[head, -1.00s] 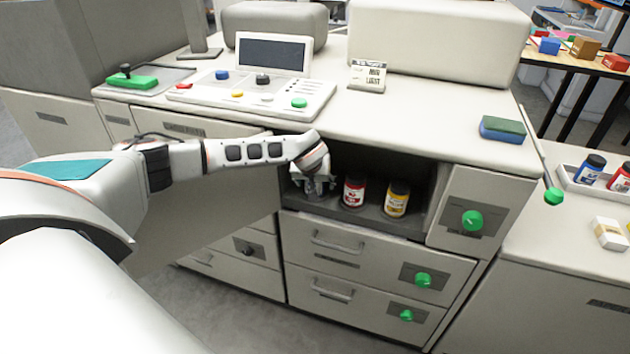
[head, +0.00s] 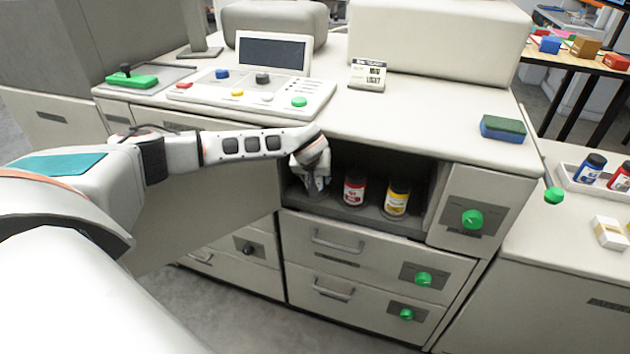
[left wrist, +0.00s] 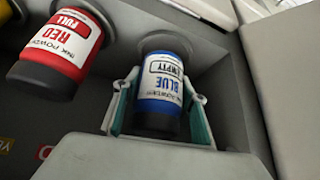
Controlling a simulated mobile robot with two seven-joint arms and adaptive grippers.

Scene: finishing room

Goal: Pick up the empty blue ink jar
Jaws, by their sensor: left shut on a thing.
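The blue ink jar (left wrist: 162,88), labelled "BLUE" and "EMPTY", shows in the left wrist view between the two fingers of my left gripper (left wrist: 160,108). The fingers are shut on its sides. In the head view my left gripper (head: 315,188) is at the left end of the open compartment, and the jar is mostly hidden behind it. The jar appears to be in its place at the left of the compartment; I cannot tell whether it is lifted. My right gripper is not in view.
A red jar (head: 354,190), labelled "FULL" in the wrist view, and a yellow jar (head: 396,198) stand to the right in the compartment (head: 425,232). The compartment's left wall is close to the gripper. A tray (head: 566,178) with more jars is at the far right.

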